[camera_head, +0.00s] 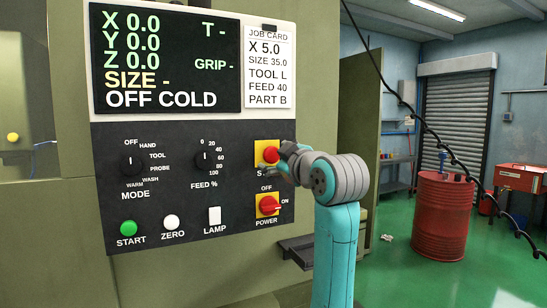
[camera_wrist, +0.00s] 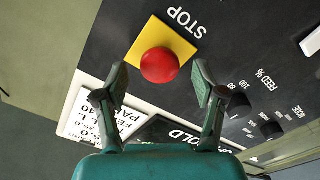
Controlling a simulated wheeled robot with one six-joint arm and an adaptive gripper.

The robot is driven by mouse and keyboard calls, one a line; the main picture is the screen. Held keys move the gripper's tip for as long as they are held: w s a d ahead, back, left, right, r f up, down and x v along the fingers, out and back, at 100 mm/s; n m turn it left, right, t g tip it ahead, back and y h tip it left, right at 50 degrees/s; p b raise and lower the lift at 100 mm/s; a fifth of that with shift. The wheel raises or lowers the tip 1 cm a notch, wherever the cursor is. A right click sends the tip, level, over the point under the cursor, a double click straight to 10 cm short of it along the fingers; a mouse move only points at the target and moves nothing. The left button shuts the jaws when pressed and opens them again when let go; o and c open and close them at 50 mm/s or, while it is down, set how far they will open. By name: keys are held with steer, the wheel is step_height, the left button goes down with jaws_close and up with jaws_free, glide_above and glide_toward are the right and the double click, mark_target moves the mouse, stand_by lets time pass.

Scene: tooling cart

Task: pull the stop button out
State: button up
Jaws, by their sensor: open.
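The stop button is a red mushroom head on a yellow square plate at the right of the black control panel. In the head view the stop button (camera_head: 271,156) is partly covered by my gripper (camera_head: 268,168), and part of its label is hidden. In the wrist view the whole stop button (camera_wrist: 159,65) shows, with its yellow plate (camera_wrist: 183,47) and the word STOP. My gripper (camera_wrist: 160,82) is open, with one finger on each side of the red head in the picture. I cannot tell whether either finger touches it.
The red power knob (camera_head: 268,205) sits just below the stop button. The feed knob (camera_head: 206,160) and mode knob (camera_head: 132,161) are to its left. The screen (camera_head: 170,60) reads OFF COLD, beside a job card (camera_head: 269,68). A small ledge (camera_head: 297,249) juts out below the panel.

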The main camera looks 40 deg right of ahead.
steer(key=v, duration=0.9)
steer(key=shift+s, duration=0.35)
